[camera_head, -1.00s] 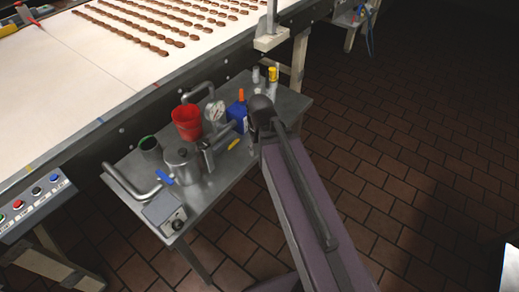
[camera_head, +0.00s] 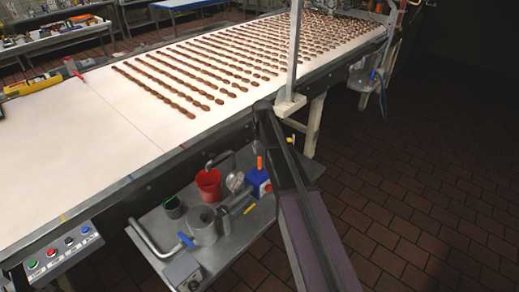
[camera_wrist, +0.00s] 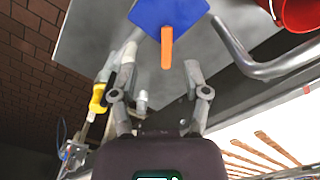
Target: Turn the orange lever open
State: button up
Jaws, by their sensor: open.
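The orange lever (camera_head: 260,163) stands up from a blue box-shaped body (camera_head: 258,182) on the metal side table. In the wrist view the lever (camera_wrist: 167,47) points down the picture from the blue body (camera_wrist: 170,18), toward the space between my fingers. My gripper (camera_wrist: 154,72) is open and empty, with one finger on each side and the lever beyond the tips. No contact with the lever shows. In the head view my arm covers the area right of the blue body, and my fingers cannot be made out there.
A red bucket (camera_head: 208,184), a grey pot with a blue handle (camera_head: 203,224) and a bent pipe (camera_head: 143,238) crowd the table. A yellow-topped part (camera_wrist: 98,98) is left of my fingers. The conveyor (camera_head: 120,130) with chocolate rows runs behind, its post (camera_head: 295,50) close to my arm.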

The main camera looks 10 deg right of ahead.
notch_tip(320, 180, up, 3)
jog(key=p, duration=0.2)
send_over(260, 159)
jog(key=shift+a+r, duration=0.1)
jog(key=shift+r, duration=0.05)
jog(key=shift+f, duration=0.2)
notch_tip(260, 159, down, 13)
jog(key=b, duration=1.3)
jog(key=shift+f+b, duration=0.15)
jog(key=shift+b, duration=0.2)
grip_shut()
